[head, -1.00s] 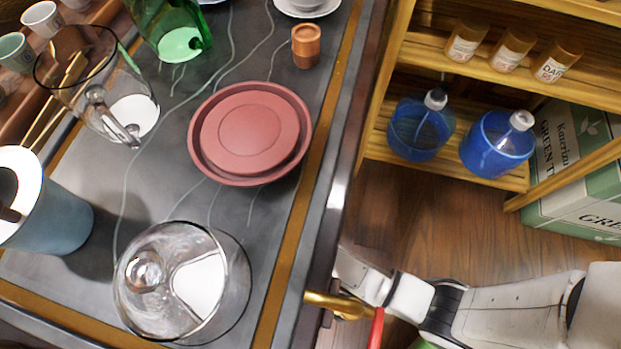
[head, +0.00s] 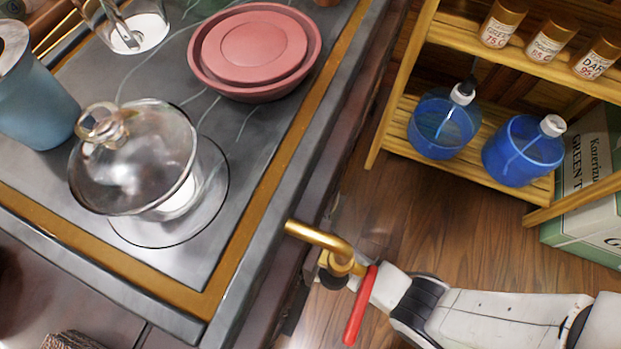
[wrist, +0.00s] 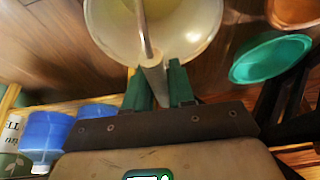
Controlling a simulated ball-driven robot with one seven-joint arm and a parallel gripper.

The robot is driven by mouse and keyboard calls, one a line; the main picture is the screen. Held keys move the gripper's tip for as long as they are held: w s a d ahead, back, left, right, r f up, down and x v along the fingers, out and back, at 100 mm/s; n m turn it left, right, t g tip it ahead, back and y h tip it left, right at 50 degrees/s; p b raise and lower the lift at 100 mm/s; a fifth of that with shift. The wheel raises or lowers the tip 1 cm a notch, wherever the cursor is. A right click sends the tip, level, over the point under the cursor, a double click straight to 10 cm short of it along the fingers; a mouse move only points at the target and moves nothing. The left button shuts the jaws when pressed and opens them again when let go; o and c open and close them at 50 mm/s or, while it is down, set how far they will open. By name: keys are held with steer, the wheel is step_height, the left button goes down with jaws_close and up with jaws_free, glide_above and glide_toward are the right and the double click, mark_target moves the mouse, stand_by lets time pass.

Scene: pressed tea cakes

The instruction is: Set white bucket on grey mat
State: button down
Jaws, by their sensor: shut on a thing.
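The white bucket (wrist: 205,22), cream in this light, is at the top of the wrist view with its open mouth toward the camera. A metal bar, apparently its handle, crosses the mouth and runs down between the green fingers of my gripper (wrist: 158,85). My gripper is shut on this bar. In the head view my arm reaches in from the lower right, and its end is hidden near the table edge. The bucket does not show there. I cannot make out a separate grey mat in either view.
A table with a dark grey top (head: 225,165) carries a glass dome (head: 140,165) and a red dish (head: 255,45). A brass tap (head: 325,240) with a red handle juts beside my arm. A shelf holds blue bottles (head: 445,125). A teal bowl-like thing (wrist: 268,60) is right of the bucket.

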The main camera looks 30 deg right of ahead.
steer(key=shift+w+f+b, duration=0.15)
steer(key=shift+f+b, duration=0.35)
steer(key=shift+f, duration=0.4)
steer(key=shift+w+f+b, duration=0.1)
steer(key=shift+f+b, duration=0.4)
steer(key=shift+f, duration=0.45)
steer(key=c, duration=1)
jaws_free()
steer(key=shift+s+f, duration=0.15)
steer(key=shift+s, duration=0.05)
steer(key=shift+o, duration=0.2)
steer(key=p+v, duration=0.4)
steer(key=v, duration=0.3)
steer(key=shift+s+a+r, duration=0.1)
steer(key=shift+r, duration=0.25)
